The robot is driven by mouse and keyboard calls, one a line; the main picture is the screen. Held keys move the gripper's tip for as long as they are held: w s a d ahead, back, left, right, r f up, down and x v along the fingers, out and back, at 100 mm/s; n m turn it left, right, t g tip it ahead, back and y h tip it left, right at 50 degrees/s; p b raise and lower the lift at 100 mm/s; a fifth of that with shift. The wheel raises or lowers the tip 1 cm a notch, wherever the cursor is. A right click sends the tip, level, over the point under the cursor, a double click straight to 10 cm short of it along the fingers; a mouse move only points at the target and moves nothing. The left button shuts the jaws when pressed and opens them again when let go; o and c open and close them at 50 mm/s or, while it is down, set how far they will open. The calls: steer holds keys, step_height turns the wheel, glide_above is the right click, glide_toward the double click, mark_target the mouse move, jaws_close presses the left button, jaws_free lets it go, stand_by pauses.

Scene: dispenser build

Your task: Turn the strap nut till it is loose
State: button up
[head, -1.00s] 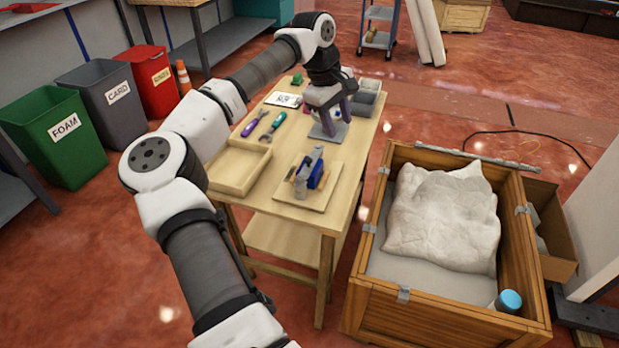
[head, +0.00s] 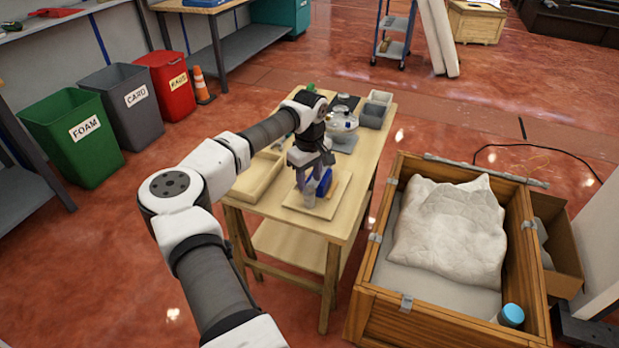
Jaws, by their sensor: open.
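A small fixture with a blue body (head: 325,181) and a grey upright part (head: 309,198) stands on a square wooden board (head: 334,206) at the near end of the workbench. My gripper (head: 312,184) points down right over this fixture, its fingers at its upper part. The fingers partly cover the fixture. My gripper is open; contact cannot be told. A shiny, round clear-and-silver piece (head: 343,119) stands on a grey plate (head: 345,143) farther back. The strap nut itself is too small or hidden to make out.
A shallow wooden tray (head: 258,178) lies left of the board. Grey bins (head: 372,115) stand at the bench's back right. An open wooden crate (head: 437,291) with a white padded bag (head: 445,230) stands right of the bench. My arm hides part of the bench's left side.

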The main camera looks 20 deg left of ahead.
steer(key=shift+f, duration=0.85)
steer(key=shift+c, duration=0.3)
jaws_close()
